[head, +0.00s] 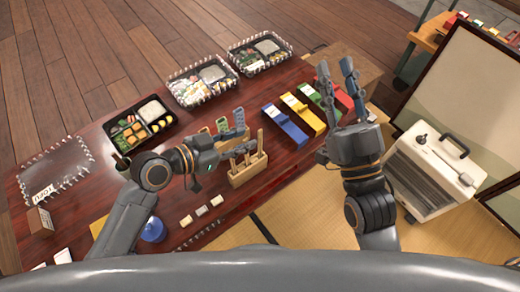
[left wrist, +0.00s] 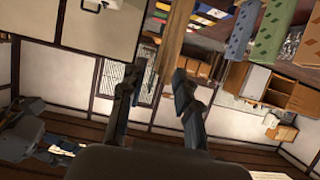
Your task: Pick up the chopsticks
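Pale wooden chopsticks (head: 261,140) stand upright in a wooden holder (head: 248,175) on the low red-brown table. Patterned upright sleeves, one green (head: 222,125) and one blue (head: 240,117), show behind my left gripper. My left gripper (head: 246,141) is at the holder with its fingers apart, pointing right. In the left wrist view, a brown wooden strip (left wrist: 172,45) shows in the gap between the fingers; I cannot tell whether they touch it. Blue (left wrist: 242,32) and green (left wrist: 273,30) patterned sleeves are right of it. My right gripper (head: 337,75) is open and empty, raised over the table's right side.
Long blue (head: 287,127), yellow (head: 304,114), green and red boxes lie right of the holder. Lunch boxes (head: 139,124) line the far side. A clear tray (head: 55,170) is at left. A white case (head: 435,175) stands on the tatami at right.

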